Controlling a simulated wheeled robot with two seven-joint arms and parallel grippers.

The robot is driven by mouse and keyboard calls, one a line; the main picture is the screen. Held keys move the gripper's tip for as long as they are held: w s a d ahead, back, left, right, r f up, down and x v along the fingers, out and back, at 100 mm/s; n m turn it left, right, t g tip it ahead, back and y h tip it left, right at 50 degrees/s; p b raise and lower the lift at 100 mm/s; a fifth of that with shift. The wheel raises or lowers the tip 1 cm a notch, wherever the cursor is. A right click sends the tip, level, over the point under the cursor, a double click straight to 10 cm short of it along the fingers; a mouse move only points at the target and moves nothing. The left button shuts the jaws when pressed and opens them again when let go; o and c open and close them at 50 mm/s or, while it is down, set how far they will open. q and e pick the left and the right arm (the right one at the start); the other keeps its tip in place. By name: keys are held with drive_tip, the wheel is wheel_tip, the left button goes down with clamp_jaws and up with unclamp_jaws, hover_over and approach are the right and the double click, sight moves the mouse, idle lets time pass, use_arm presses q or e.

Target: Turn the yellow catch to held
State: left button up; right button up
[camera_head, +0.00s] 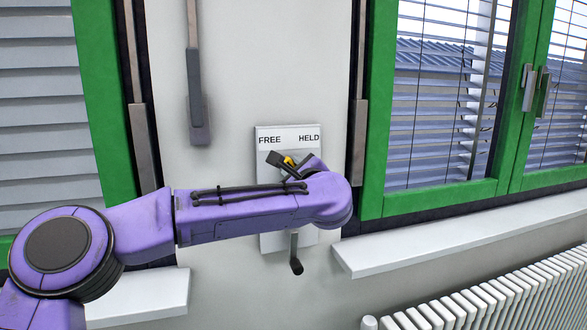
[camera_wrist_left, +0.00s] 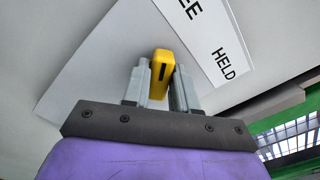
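The yellow catch (camera_head: 289,161) sits on a pale wall plate (camera_head: 263,131) marked FREE at left and HELD at right. My left gripper (camera_head: 281,161) is at the plate, below the labels. In the left wrist view the yellow catch (camera_wrist_left: 161,71) stands between the two grey fingers (camera_wrist_left: 160,85), which close on its sides. My purple forearm hides much of the plate and the catch's base in the head view. The catch's exact angle toward either label cannot be told. My right gripper is not in view.
A grey lever with a dark grip (camera_head: 296,265) hangs below the plate. A hanging grey bar (camera_head: 195,85) is on the wall to the left. Green window frames (camera_head: 376,170) flank the wall. A white sill (camera_head: 450,240) and radiator (camera_head: 500,305) are lower right.

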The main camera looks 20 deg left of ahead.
use_arm(q)
clamp_jaws()
drive_tip(key=shift+f, duration=0.1)
drive_tip(key=shift+w+d+f+m+b, duration=0.15)
drive_tip(key=shift+m+b, duration=0.2)
drive_tip(key=shift+m, duration=3.6)
drive_tip(key=shift+d+r+m+b, duration=0.1)
drive_tip(key=shift+m+b, duration=0.25)
drive_tip(key=shift+m, duration=3.6)
drive_tip(key=shift+f, duration=0.1)
drive_tip(key=shift+o, duration=1.9)
unclamp_jaws()
drive_tip(key=shift+o, duration=0.8)
